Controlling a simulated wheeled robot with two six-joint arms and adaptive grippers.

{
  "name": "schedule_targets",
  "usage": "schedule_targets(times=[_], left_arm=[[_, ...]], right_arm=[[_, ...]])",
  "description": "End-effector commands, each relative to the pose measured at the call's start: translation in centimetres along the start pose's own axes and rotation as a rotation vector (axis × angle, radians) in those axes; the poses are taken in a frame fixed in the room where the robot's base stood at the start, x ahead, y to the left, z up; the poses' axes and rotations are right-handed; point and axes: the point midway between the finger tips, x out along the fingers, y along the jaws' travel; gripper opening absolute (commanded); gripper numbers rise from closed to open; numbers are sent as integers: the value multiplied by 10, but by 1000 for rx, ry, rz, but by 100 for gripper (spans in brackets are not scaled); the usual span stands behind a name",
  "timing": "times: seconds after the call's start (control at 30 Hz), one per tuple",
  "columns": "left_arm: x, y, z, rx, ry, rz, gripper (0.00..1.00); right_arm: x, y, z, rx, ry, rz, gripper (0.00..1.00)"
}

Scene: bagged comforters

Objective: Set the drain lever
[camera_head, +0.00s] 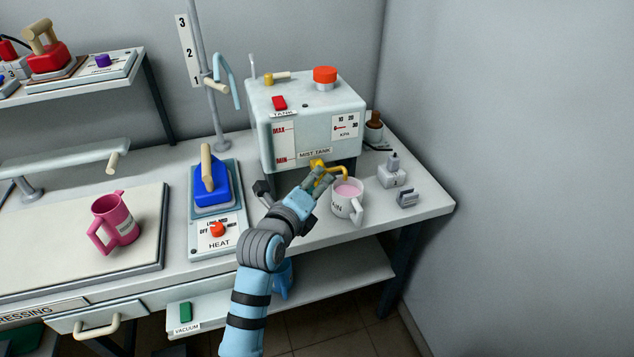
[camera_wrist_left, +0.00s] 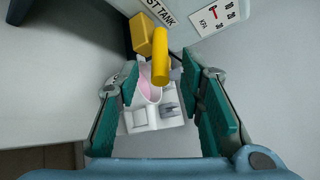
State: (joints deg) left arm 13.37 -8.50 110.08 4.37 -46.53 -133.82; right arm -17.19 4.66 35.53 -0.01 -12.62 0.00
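The mist tank (camera_head: 306,120) is a pale box at the back of the bench. Yellow drain parts (camera_head: 318,163) stick out low on its front, with a curved spout above a white mug (camera_head: 346,202) of pink liquid. In the left wrist view, a yellow block (camera_wrist_left: 141,34) and a rounded yellow bar (camera_wrist_left: 161,56) lie just ahead of the fingers; which is the lever I cannot tell. My left gripper (camera_head: 320,181) is at the drain, its teal fingers apart with no grip on the yellow parts. The wrist view shows these fingers (camera_wrist_left: 160,78) too. My right gripper is not in view.
A blue iron (camera_head: 211,187) on its heat stand is left of my arm. A pink mug (camera_head: 114,220) stands on the pressing board. The wall closes the right side.

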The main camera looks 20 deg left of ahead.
Motion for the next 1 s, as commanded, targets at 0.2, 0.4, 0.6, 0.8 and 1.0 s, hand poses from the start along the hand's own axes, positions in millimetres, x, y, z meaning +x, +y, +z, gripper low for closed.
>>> schedule_targets(times=[0.2, 0.4, 0.6, 0.8, 1.0], left_arm=[[30, 1, -1, 1, 0, 0, 35], [33, 1, 0, 0, 0, 1, 35], [33, 1, 0, 0, -1, 2, 17], [33, 1, 1, 0, -1, 2, 0], [32, 2, 2, 2, 0, 2, 0]], right_arm=[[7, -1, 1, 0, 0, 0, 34], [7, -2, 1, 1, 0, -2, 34], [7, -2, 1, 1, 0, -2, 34], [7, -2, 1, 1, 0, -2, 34], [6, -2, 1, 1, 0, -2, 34]])
